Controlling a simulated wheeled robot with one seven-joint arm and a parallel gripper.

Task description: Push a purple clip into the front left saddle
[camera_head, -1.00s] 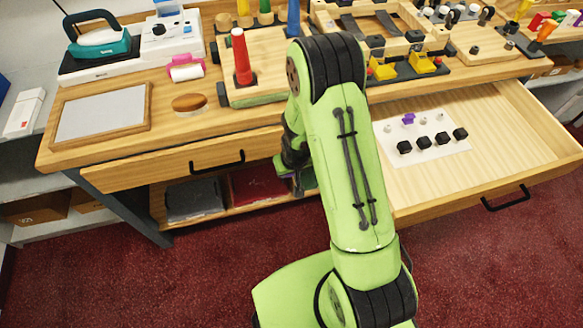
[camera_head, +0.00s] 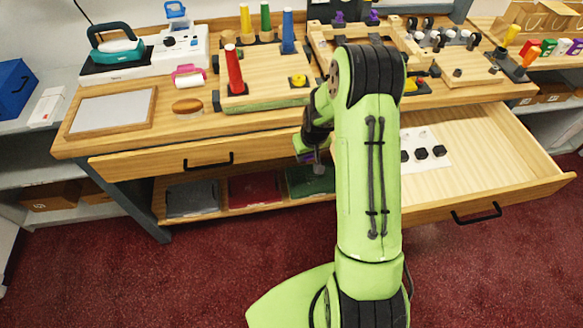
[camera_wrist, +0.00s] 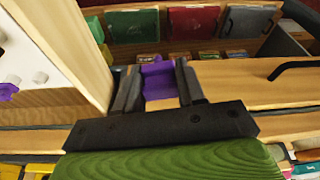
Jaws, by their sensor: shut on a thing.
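My gripper (camera_wrist: 158,90) is shut on a purple clip (camera_wrist: 158,75), which sits between the two dark fingers. In the head view my gripper (camera_head: 314,158) is in front of the counter's front edge, left of the open drawer, with a bit of purple at its fingers. A wooden fixture (camera_head: 322,48) stands on the counter behind my arm. Two purple pieces (camera_head: 373,16) show at its back. A yellow-and-black fitting (camera_head: 412,86) shows at its front right; my arm hides the front left, so I cannot make out that saddle.
The open drawer (camera_head: 500,150) holds a white card with black blocks; another purple clip (camera_wrist: 7,91) shows there. A peg board with a red cone (camera_head: 234,72) stands left of the fixture.

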